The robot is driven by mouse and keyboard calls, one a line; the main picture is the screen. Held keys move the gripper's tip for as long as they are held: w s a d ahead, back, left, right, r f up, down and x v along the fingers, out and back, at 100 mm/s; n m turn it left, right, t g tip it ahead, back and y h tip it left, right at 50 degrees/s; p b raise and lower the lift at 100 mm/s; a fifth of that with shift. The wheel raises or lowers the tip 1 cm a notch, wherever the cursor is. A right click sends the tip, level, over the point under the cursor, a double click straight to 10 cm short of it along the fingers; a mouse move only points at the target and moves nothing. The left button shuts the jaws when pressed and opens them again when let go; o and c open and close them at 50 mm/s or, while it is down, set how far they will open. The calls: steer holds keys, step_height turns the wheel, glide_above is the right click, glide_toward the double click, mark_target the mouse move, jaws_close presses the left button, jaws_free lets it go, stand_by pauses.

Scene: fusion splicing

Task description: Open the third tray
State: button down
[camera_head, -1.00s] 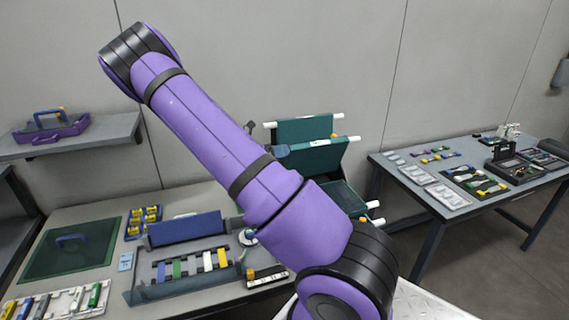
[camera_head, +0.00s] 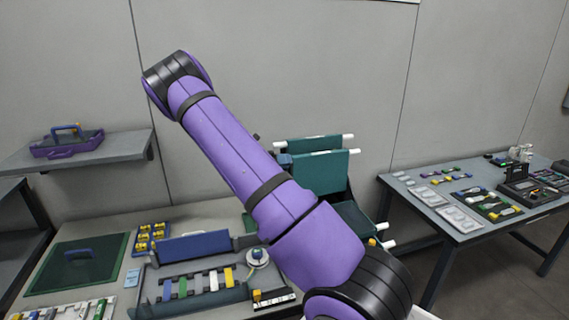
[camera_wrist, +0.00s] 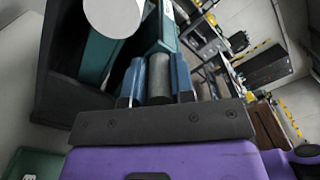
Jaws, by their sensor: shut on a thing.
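The teal trays stand as a hinged stack on the back right of the workbench in the head view. The uppermost tray (camera_head: 313,143) and the tray just in front of it (camera_head: 322,168) are both tilted up, with white rods along their top edges. A lower tray (camera_head: 355,218) lies flatter and is partly hidden by my arm. My gripper (camera_wrist: 158,85) has its two blue fingers shut on a grey rod end (camera_wrist: 158,72) beside a teal tray in the wrist view. In the head view, only a blue bit of my gripper (camera_head: 285,160) shows, at the front raised tray's left rod end.
A white rod end (camera_wrist: 114,14) looms close to my gripper in the wrist view. On the bench are a blue-lidded holder (camera_head: 195,245), a green mat (camera_head: 80,262) and a yellow-part rack (camera_head: 151,238). A side table (camera_head: 450,232) with parts stands right.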

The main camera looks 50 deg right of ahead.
steer(key=c, duration=1)
jaws_free()
steer(key=shift+w, duration=0.1)
steer(key=shift+o, duration=0.2)
steer(key=v, duration=1)
steer(key=shift+w+a, duration=0.2)
steer(key=shift+a, duration=0.1)
steer(key=shift+f, duration=0.1)
